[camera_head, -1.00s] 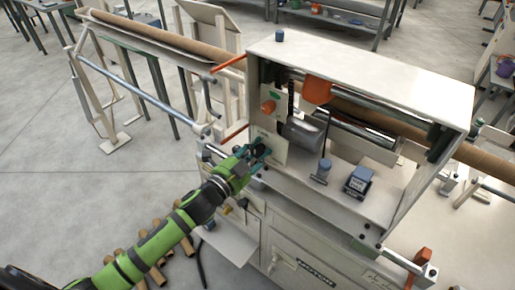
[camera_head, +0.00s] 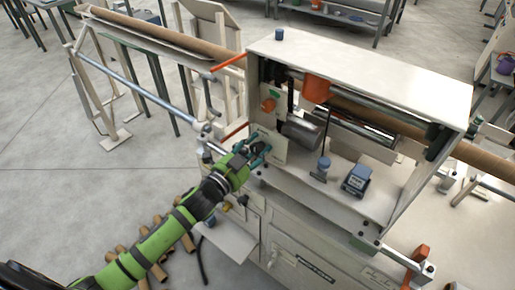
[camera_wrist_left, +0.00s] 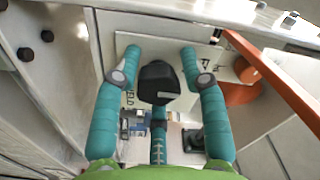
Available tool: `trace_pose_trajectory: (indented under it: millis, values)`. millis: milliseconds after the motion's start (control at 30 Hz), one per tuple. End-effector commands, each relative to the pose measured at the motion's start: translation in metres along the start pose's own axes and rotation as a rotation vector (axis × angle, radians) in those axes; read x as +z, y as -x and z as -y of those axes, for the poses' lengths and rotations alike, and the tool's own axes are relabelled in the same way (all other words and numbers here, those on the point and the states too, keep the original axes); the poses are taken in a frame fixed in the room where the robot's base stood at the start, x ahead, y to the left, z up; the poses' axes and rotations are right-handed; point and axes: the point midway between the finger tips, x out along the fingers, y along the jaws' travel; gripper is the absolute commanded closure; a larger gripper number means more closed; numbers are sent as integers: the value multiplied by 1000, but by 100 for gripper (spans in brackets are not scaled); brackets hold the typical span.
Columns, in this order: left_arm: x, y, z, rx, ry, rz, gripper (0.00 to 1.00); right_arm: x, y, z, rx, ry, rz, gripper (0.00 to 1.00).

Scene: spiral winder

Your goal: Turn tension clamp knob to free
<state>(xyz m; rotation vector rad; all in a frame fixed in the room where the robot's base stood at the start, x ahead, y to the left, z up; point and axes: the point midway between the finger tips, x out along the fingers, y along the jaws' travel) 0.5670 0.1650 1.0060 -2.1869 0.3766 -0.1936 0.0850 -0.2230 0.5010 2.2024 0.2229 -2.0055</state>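A black knob (camera_wrist_left: 158,83) with a pale pointer line sits on a pale panel (camera_head: 271,147) with markings partly hidden by my fingers. I take it for the tension clamp knob. My left gripper (camera_wrist_left: 160,54) has its teal fingers on either side of the knob, with gaps showing between fingers and knob. In the head view my left gripper (camera_head: 259,149) is at the front left of the winder and hides the knob. My right gripper is in neither view.
An orange bar (camera_wrist_left: 275,85) and a round orange part (camera_wrist_left: 242,92) lie right of the fingers. The winder housing (camera_head: 370,65) holds a metal roller (camera_head: 301,132) and a blue-grey box (camera_head: 357,180). A long brown tube (camera_head: 185,42) runs behind. Open floor (camera_head: 50,180) lies left.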

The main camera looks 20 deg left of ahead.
Motion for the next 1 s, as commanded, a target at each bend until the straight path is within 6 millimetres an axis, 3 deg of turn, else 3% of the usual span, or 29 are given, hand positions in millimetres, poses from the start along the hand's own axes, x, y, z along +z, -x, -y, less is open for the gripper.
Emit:
trace_pose_trajectory:
  millis: [467, 1000]
  values:
    - [0, 9, -4, 6, 1, -1, 43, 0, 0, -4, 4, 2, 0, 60]
    - [1, 104, -2, 5, 2, 1, 43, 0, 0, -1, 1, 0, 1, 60]
